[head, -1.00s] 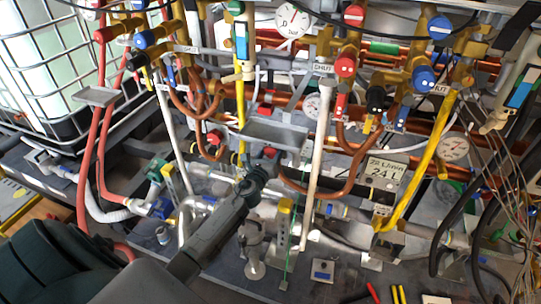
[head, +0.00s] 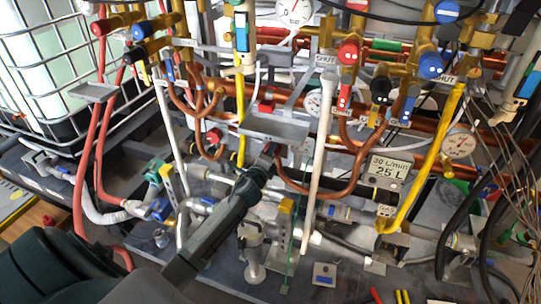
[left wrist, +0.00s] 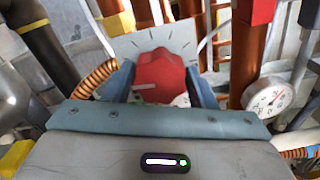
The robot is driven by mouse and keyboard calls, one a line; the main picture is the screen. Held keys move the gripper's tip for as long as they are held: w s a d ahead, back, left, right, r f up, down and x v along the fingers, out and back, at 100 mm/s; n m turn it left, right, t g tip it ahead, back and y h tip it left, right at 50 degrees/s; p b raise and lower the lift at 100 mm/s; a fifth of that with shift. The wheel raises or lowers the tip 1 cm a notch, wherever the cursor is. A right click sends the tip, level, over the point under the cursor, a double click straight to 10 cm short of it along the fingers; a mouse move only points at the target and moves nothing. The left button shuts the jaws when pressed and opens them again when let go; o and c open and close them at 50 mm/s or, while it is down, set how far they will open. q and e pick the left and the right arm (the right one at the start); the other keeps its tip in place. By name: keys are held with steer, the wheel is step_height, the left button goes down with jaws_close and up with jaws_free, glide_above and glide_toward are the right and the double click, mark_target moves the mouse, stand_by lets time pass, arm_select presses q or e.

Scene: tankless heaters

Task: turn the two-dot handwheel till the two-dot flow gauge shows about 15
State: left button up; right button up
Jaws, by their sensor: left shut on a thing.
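A red handwheel (left wrist: 160,76) with a white mark sits between the fingers of my left gripper (left wrist: 161,88) in the left wrist view. The gripper is shut on it. A pale plate (left wrist: 130,47) with dark tick marks stands behind the wheel. A digital panel (head: 390,169) reads about 30 L/min and 25 L. Round white dial gauges show at the right (head: 460,142) and top (head: 293,11). My right gripper is not in view.
A caged white tank (head: 50,62) stands at the left.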

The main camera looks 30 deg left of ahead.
arm_select(q)
steer(key=shift+f+n+b, duration=0.15)
steer(key=shift+n+b, duration=1.2)
steer(key=shift+n, duration=1.45)
steer(key=shift+f+n+b, duration=0.1)
steer(key=shift+n+b, duration=1.25)
steer(key=shift+n, duration=1.45)
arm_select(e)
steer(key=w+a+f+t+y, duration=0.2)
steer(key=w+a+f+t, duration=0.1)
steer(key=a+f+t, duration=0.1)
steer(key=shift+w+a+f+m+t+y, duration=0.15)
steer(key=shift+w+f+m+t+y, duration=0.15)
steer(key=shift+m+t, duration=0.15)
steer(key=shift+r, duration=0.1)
arm_select(q)
steer(key=o, duration=1)
steer(key=shift+c, duration=0.2)
steer(key=shift+s, duration=0.1)
steer(key=v, duration=1)
steer(key=shift+s+d, duration=0.2)
steer(key=shift+s, duration=0.1)
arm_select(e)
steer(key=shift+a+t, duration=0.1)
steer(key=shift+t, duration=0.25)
